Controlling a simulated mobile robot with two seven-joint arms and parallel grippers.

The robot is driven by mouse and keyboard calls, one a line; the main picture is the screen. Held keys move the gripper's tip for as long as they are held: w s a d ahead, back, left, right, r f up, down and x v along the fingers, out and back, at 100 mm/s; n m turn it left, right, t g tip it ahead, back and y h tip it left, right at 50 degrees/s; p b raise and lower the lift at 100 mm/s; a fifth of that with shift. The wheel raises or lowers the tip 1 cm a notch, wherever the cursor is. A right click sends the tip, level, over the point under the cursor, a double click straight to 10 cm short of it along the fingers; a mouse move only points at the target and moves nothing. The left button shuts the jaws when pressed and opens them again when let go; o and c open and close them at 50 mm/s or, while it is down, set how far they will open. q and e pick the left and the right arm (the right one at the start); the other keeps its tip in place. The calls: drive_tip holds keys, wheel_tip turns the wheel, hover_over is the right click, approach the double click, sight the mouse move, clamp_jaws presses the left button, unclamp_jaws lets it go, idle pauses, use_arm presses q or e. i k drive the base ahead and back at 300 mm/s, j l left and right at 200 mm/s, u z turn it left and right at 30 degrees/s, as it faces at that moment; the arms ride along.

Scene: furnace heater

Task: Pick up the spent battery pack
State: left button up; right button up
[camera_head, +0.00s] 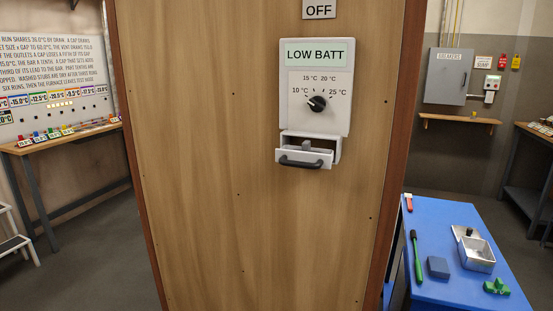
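A white thermostat (316,88) hangs on the wooden panel, its display reading LOW BATT. Below it a small tray with a dark handle (300,162) is pulled out. A small grey block (306,147) shows in the tray, partly hidden by the tray front; it looks like the battery pack, though I see no label on it. A blue-grey block (438,267) lies on the blue table at the lower right; I cannot tell what it is. Neither of my grippers is in view.
The blue table (465,221) also holds a green-handled tool (416,256), a red-handled item (408,202), an open metal box (477,254) and green pieces (497,286). A wooden bench (70,137) stands at left. The floor between bench and panel is clear.

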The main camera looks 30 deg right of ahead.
sight(306, 144)
drive_tip(key=i+j, duration=0.2)
drive_tip(key=i, duration=0.2)
drive_tip(key=i+j+z, duration=0.1)
drive_tip(key=i, duration=0.3)
drive_tip(key=i+j, duration=0.3)
drive_tip(key=i+z, duration=0.05)
drive_tip(key=i, duration=0.05)
